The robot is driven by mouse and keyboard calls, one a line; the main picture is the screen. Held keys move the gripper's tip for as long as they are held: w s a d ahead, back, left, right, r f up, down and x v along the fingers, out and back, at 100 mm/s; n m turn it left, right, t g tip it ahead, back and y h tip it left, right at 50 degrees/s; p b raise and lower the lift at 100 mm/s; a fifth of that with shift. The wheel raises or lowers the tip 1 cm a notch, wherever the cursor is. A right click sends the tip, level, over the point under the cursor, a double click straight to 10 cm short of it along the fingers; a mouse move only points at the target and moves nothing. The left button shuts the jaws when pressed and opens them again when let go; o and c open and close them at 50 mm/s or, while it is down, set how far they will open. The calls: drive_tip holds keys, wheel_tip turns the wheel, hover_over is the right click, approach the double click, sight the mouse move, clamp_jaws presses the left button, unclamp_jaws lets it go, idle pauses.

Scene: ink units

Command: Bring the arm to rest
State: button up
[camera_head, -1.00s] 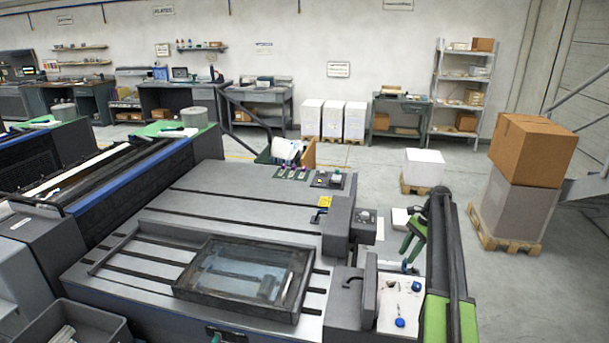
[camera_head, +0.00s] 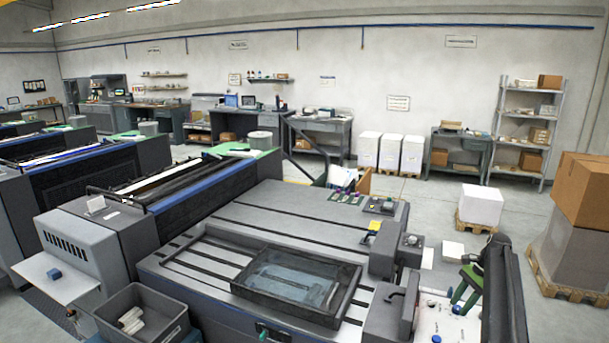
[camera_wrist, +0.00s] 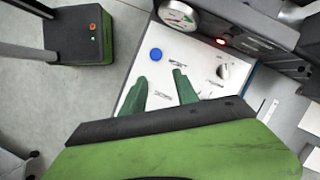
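My gripper (camera_wrist: 159,74) shows in the wrist view with two dark green fingers apart and nothing between them. I cannot tell how high the fingertips are above the panel. In the head view my green and black arm is at the lower right, over the same panel (camera_head: 433,304); the fingers are small and hard to make out there.
The grey machine bed (camera_head: 290,215) with a dark-framed glass tray (camera_head: 297,283) lies left of my arm. A grey bin (camera_head: 145,315) is at the front left. Open floor lies around a white stack (camera_head: 481,204).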

drive_tip(key=s+a+f+n+h, duration=0.1)
drive_tip(key=s+a+n, duration=0.5)
drive_tip(key=a, duration=0.6)
drive_tip(key=s+a+n+t+h, duration=0.15)
drive_tip(key=s+a+n, duration=0.45)
drive_tip(key=a, duration=0.6)
drive_tip(key=s+a+f+n+h, duration=0.15)
drive_tip(key=s+a+n, duration=0.25)
drive_tip(key=s+a, duration=0.6)
drive_tip(key=shift+g, duration=0.45)
drive_tip(key=f+b, duration=0.1)
drive_tip(key=a+f+b, duration=0.1)
drive_tip(key=f+b, duration=0.2)
drive_tip(key=b, duration=0.1)
drive_tip(key=shift+w+a+f, duration=0.3)
drive_tip(key=shift+a, duration=0.1)
drive_tip(key=shift+c, duration=0.4)
